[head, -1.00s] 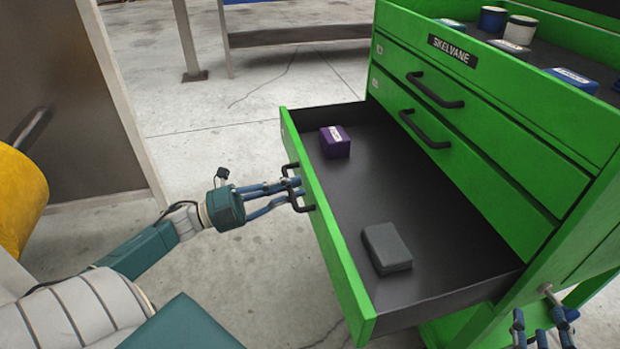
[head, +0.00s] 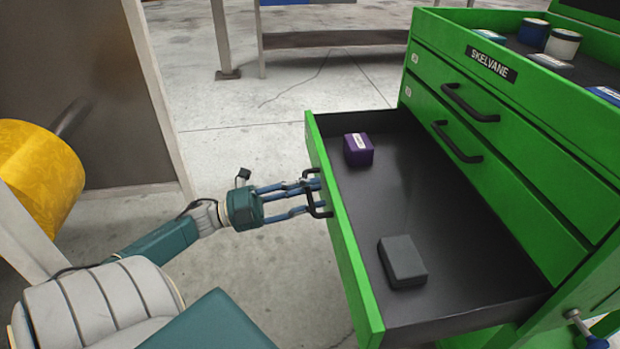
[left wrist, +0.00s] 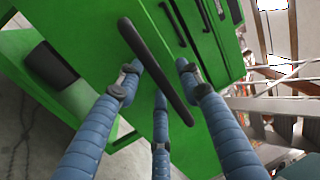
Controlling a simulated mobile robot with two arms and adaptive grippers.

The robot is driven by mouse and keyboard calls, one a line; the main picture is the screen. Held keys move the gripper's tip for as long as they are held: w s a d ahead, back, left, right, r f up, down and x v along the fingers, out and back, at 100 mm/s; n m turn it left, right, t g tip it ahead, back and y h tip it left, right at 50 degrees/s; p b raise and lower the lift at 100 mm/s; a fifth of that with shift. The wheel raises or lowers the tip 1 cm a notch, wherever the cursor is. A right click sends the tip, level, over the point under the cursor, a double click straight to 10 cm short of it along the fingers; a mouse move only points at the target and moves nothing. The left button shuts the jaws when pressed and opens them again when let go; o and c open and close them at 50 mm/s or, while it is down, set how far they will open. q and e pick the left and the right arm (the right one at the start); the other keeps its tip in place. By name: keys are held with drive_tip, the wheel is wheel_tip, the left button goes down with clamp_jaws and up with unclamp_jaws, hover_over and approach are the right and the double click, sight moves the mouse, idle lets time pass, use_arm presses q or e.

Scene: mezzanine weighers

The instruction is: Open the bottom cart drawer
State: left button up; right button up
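The green cart (head: 545,185) labelled SKELVANE stands at the right in the head view. Its bottom drawer (head: 345,240) is pulled far out, with the dark inside showing. My left gripper (head: 308,198) is at the black handle (head: 322,212) of that drawer. In the left wrist view the handle (left wrist: 155,70) passes between the spread fingers (left wrist: 158,82), with gaps beside it, so the gripper looks open around it. A small part of my right gripper (head: 590,335) shows at the lower right edge; its fingers are mostly cut off.
A purple box (head: 358,150) and a grey box (head: 402,262) lie in the open drawer. Two upper drawers are shut. Cans (head: 562,43) and small boxes sit on the cart's top. A yellow rounded object (head: 40,175) stands at left. Concrete floor is clear beyond the drawer.

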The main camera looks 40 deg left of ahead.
use_arm(q)
drive_tip(key=v, duration=0.7)
drive_tip(key=shift+s, duration=0.25)
drive_tip(key=shift+a, duration=0.15)
